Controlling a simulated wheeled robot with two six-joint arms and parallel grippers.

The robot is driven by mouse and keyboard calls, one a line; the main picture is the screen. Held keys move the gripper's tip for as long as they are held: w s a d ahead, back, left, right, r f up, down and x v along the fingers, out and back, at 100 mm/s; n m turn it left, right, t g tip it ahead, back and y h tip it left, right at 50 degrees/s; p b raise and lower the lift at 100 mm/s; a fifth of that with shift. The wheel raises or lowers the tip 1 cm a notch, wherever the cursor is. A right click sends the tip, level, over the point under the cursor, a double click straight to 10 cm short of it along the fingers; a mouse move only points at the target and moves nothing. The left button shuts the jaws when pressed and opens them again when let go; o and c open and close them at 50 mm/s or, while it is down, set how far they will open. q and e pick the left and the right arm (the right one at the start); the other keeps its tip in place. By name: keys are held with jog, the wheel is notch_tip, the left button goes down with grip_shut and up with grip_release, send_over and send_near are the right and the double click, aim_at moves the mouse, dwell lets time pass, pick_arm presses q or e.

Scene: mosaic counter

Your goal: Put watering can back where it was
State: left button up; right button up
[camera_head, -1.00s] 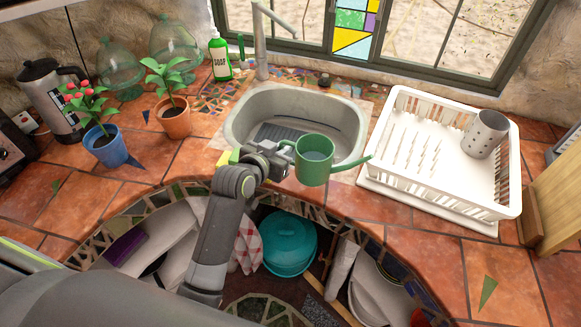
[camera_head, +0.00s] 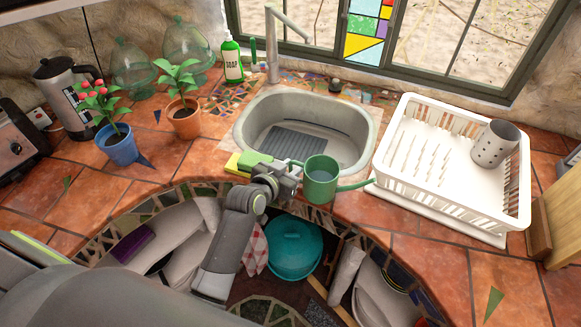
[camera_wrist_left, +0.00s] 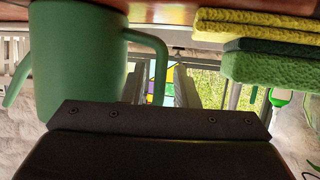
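The green watering can (camera_head: 321,187) is upright at the counter's front edge, in front of the sink, its spout pointing right toward the dish rack. It also shows at the left of the left wrist view (camera_wrist_left: 75,65), upside down, with its base by the counter surface. Whether it rests fully on the counter is hard to tell. My left gripper (camera_head: 291,172) is at the can's handle, on the can's left side. In the wrist view its two fingers (camera_wrist_left: 161,88) stand apart on either side of the handle (camera_wrist_left: 160,62), with gaps visible. My right gripper is not in view.
Yellow and green sponges (camera_head: 250,162) lie just left of the gripper. Behind is the sink (camera_head: 357,160); at right is a white dish rack (camera_head: 452,200) holding a grey cylinder (camera_head: 494,145). Potted plants (camera_head: 121,150) stand left. Below the edge is an open shelf with a teal pot (camera_head: 294,250).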

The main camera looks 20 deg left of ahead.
pick_arm(q)
jog(key=shift+o, duration=0.2)
jog(key=shift+r, duration=0.1)
jog(key=b+v, duration=0.1)
jog(key=v, duration=1.1)
jog(key=shift+b, duration=0.35)
